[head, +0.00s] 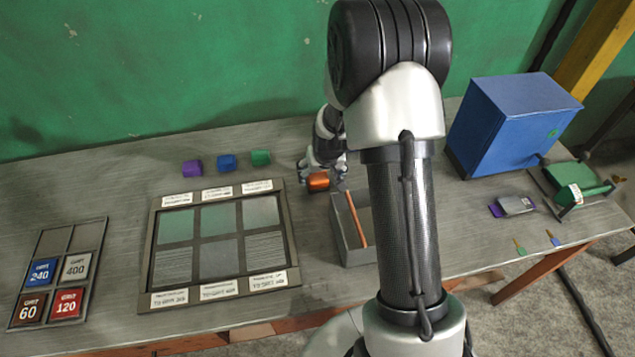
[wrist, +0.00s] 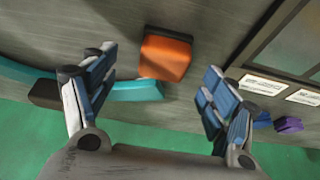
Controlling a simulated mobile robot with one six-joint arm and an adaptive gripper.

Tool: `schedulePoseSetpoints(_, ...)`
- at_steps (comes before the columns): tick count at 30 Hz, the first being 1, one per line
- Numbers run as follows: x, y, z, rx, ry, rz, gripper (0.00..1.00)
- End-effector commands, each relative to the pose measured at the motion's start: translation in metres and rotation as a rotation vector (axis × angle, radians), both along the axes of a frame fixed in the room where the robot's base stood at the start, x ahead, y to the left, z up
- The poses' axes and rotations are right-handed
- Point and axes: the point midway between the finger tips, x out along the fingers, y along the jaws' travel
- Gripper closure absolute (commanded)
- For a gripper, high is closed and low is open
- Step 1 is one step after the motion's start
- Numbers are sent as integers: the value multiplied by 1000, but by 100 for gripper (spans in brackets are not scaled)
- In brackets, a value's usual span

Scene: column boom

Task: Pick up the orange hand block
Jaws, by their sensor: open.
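The orange hand block (head: 318,182) lies on the grey workbench, just right of the framed panel board. My gripper (head: 322,171) is at it in the head view, with a finger to either side, partly covering its far edge. In the wrist view the orange block (wrist: 166,52) lies beyond my open gripper (wrist: 156,82), roughly between the two fingers but ahead of their tips. Nothing is held. I cannot tell the exact height of the fingers over the bench.
A grey tray (head: 349,252) with an orange-brown rod stands close by, partly behind my arm. Purple (head: 192,168), blue (head: 226,163) and green (head: 261,158) blocks lie left, behind the panel board (head: 152,250). A teal curved thing (wrist: 135,91) lies near the left finger.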

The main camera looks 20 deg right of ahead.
Motion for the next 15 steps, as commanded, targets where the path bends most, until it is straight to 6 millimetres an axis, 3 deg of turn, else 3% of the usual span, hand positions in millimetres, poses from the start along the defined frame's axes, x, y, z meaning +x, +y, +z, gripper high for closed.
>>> schedulePoseSetpoints(9, 20, 1, -40, 0, 3, 1, 22)
schedulePoseSetpoints(15, 23, 0, -45, 0, 1, 1, 22)
